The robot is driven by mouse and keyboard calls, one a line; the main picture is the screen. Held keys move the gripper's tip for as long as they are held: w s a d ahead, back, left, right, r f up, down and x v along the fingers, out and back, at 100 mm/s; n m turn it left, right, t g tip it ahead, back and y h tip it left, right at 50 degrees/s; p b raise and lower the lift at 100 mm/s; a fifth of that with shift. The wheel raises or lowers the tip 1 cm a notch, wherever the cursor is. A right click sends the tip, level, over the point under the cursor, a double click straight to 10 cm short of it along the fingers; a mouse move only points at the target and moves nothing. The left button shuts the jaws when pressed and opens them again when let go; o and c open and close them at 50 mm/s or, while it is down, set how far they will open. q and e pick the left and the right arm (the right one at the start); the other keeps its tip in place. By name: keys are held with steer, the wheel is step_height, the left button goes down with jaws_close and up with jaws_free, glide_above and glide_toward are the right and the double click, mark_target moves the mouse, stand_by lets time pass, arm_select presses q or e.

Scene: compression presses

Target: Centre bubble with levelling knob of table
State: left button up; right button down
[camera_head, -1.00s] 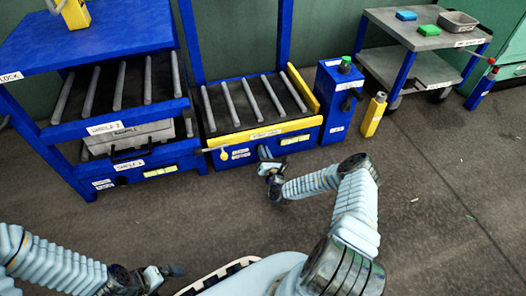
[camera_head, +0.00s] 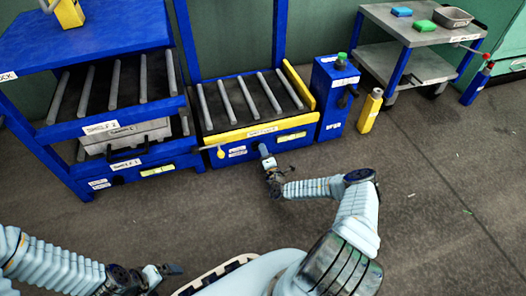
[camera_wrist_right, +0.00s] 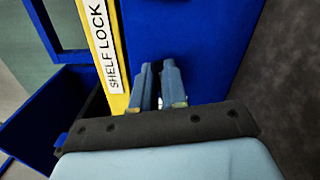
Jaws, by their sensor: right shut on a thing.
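The blue roller table (camera_head: 207,120) stands in the middle of the head view, with a yellow bar (camera_head: 240,134) along its front top edge. A small yellow-green level strip (camera_head: 292,137) is on its front face; its bubble is too small to make out. My right gripper (camera_head: 264,153) is at this front face, left of the strip, and hides the levelling knob. In the wrist view its fingers (camera_wrist_right: 160,88) are close together against the blue panel (camera_wrist_right: 200,45), shut on the knob, which they cover. My left gripper (camera_head: 163,271) is low in the head view, away from the table.
A blue shelf rack (camera_head: 60,155) stands on the left. A blue cabinet (camera_head: 330,115) with a green top knob and a yellow bottle (camera_head: 370,110) stand to the right. A grey cart (camera_head: 440,38) is at the back right. The floor (camera_head: 440,190) at the right is clear.

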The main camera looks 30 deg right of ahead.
steer(key=m, duration=0.2)
steer(key=f+m+b, duration=0.1)
steer(key=m, duration=0.1)
steer(key=shift+m, duration=0.4)
steer(key=shift+a+f+m+b, duration=0.15)
steer(key=shift+m+b, duration=0.15)
steer(key=shift+m, duration=0.75)
steer(key=shift+d+f+m+b, duration=0.15)
steer(key=shift+m+b, duration=0.1)
steer(key=shift+m, duration=0.8)
steer(key=shift+a, duration=0.1)
steer(key=c, duration=1.2)
jaws_free()
steer(key=shift+o, duration=0.2)
